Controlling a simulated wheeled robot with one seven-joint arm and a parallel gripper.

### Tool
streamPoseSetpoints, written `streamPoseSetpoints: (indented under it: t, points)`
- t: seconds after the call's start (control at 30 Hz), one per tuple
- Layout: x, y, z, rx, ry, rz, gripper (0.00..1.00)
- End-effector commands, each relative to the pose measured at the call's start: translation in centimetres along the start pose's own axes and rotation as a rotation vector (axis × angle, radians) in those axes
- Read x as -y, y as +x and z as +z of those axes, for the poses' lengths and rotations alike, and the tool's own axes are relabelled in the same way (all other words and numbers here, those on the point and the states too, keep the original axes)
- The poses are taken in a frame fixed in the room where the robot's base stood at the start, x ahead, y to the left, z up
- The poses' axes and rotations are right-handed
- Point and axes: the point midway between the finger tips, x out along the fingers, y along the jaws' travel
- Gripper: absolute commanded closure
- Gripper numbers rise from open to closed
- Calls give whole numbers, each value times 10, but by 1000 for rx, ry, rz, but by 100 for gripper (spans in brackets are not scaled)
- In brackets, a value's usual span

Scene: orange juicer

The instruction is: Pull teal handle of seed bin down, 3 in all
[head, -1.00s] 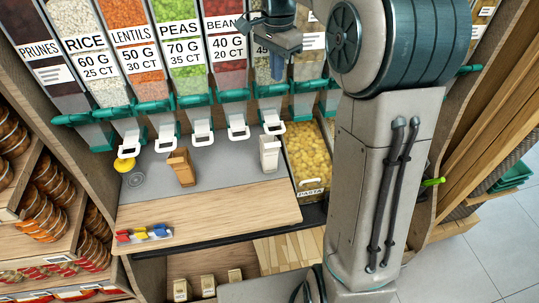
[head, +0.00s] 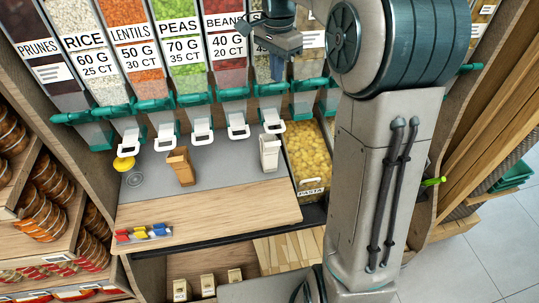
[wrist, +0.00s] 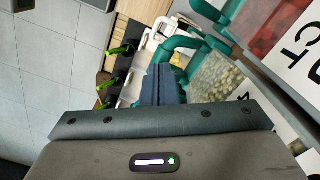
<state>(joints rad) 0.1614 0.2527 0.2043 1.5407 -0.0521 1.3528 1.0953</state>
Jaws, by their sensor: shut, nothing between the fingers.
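My gripper (head: 278,70) is shut and empty, fingers pointing down, in front of the bin right of BEANS. That bin (head: 263,66) has a label mostly hidden by my gripper; only "45" shows, so I cannot read its name. Its teal handle (head: 275,89) is just below my fingertips in the head view, and its white chute loop (head: 273,127) hangs below that. In the wrist view my shut fingers (wrist: 163,85) overlap teal handle parts (wrist: 180,43); I cannot tell whether they touch.
A white paper bag (head: 270,153) stands below that chute, and a brown bag (head: 180,166) stands further left. Coloured clips (head: 144,233) lie on the wooden counter (head: 230,205). A pasta bin (head: 309,160) is to the right. Teal handles of neighbouring bins are close on both sides.

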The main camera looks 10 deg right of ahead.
Motion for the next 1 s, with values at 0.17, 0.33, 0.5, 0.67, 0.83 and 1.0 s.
streamPoseSetpoints:
  t: [0.17, 0.33, 0.5, 0.67, 0.83, 1.0]
  points:
    - [0, 12, 0, 0, 0, 0, 100]
    - [0, 13, 0, 1, 0, 1, 100]
    - [-1, 20, 1, 1, -1, 1, 100]
    - [-2, 29, 2, 1, -1, 1, 100]
    - [-4, 37, 2, 1, -1, 0, 100]
    - [-6, 45, 3, 0, 0, 0, 100]
